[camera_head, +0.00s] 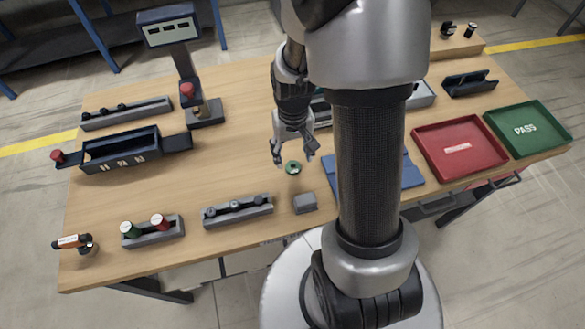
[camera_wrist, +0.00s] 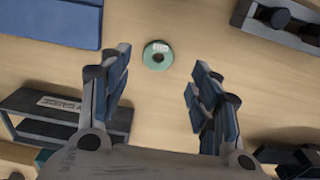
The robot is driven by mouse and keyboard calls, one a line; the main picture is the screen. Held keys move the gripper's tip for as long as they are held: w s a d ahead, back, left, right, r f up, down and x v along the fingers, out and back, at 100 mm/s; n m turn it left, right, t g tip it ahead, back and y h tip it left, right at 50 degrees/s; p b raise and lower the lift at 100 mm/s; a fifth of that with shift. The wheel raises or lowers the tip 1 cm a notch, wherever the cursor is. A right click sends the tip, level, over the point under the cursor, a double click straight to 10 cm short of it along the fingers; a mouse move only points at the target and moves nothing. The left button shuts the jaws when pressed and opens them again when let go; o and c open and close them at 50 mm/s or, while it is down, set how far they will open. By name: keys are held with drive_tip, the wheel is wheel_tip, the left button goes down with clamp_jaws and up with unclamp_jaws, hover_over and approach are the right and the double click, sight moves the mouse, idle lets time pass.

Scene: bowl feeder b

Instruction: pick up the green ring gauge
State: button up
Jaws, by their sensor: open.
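The green ring gauge (camera_head: 293,168) lies flat on the wooden table, below my gripper in the head view. In the wrist view the green ring gauge (camera_wrist: 157,55) shows as a small disc with a dark centre hole and a pale label. My gripper (camera_head: 293,158) is open and points down above the table, just over the ring. I cannot tell the exact height above the ring.
A small grey block (camera_head: 305,203) and a grey rack with dark pegs (camera_head: 237,210) lie in front of the ring. A blue mat (camera_head: 411,176) lies to its right, partly behind my arm. A red tray (camera_head: 428,158) and green PASS tray (camera_head: 550,146) stand farther right.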

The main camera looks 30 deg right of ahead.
sight(294, 164)
drive_tip(key=shift+d+f+b, duration=0.1)
drive_tip(key=shift+f+b, duration=1.1)
drive_tip(key=shift+f, duration=1.9)
drive_tip(key=shift+r, duration=0.1)
drive_tip(key=shift+c, duration=0.2)
drive_tip(key=c, duration=1.1)
